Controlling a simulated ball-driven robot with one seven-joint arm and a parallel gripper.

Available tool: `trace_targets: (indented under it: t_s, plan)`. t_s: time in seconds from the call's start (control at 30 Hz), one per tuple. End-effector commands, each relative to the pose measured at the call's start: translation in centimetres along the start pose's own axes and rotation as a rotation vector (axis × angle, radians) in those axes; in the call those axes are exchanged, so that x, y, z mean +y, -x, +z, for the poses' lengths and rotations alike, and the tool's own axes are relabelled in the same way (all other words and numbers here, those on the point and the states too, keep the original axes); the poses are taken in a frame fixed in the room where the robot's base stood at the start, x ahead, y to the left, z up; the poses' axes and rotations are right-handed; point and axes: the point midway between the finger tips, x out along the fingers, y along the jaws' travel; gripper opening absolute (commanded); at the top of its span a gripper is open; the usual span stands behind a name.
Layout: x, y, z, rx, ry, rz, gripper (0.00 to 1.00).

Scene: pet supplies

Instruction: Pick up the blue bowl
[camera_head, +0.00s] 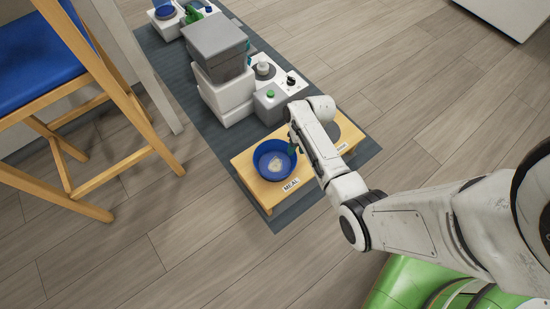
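The blue bowl (258,154) sits at the left part of a low wooden stand (249,176), above a label reading MEAL. Something pale lies inside the bowl. My arm hides part of the stand and most of the fingers. I cannot tell whether the fingers touch the rim or whether they are open or shut.
The stand rests on a dark grey mat (287,218). Grey and white boxes (218,57) and a dispenser unit (270,105) stand behind it. A dark round place (347,128) is right of my arm. A blue-seated wooden chair (100,110) stands left. Floor in front is clear.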

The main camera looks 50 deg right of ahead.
Motion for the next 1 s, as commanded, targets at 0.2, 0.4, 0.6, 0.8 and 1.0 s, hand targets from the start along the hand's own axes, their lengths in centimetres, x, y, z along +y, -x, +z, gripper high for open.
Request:
trace_targets:
  t_s: [0.2,0.4,0.6,0.8,1.0]
  plan:
    - [-0.1,-3.6,0.4,-0.002,0.0,0.0,0.35]
    - [-0.2,-3.9,0.4,-0.001,0.0,0.0,0.35]
    - [-0.2,-3.9,0.4,-0.001,0.0,0.0,0.26]
    - [-0.2,-3.9,0.4,-0.001,0.0,0.0,0.07]
    - [-0.2,-3.9,0.4,-0.001,0.0,0.0,0.0]
